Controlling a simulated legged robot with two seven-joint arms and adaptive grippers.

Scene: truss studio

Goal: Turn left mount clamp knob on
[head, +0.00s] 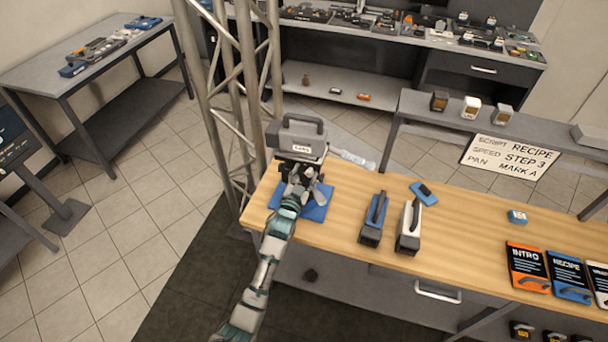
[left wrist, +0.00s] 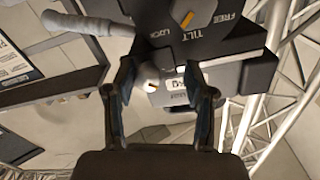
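The grey mount unit (head: 297,140) with a top handle and a white label stands at the left end of the wooden bench. My left gripper (head: 304,183) is just in front of its lower part, over a blue mat (head: 317,211). In the left wrist view, my left gripper (left wrist: 158,72) is open. A small pale rounded knob end (left wrist: 150,85) shows between its fingers, and I see no grip on it. Above the fingers is a dark plate with a grey tilt knob (left wrist: 193,12), marked TILT, LOCK and FREE, with an orange line. My right gripper is out of view.
A metal truss (head: 232,90) rises close behind and left of the mount. A grey bar handle (left wrist: 88,24) sticks out left of the tilt knob. A blue case (head: 373,220) and a white case (head: 409,228) stand on the bench to the right.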

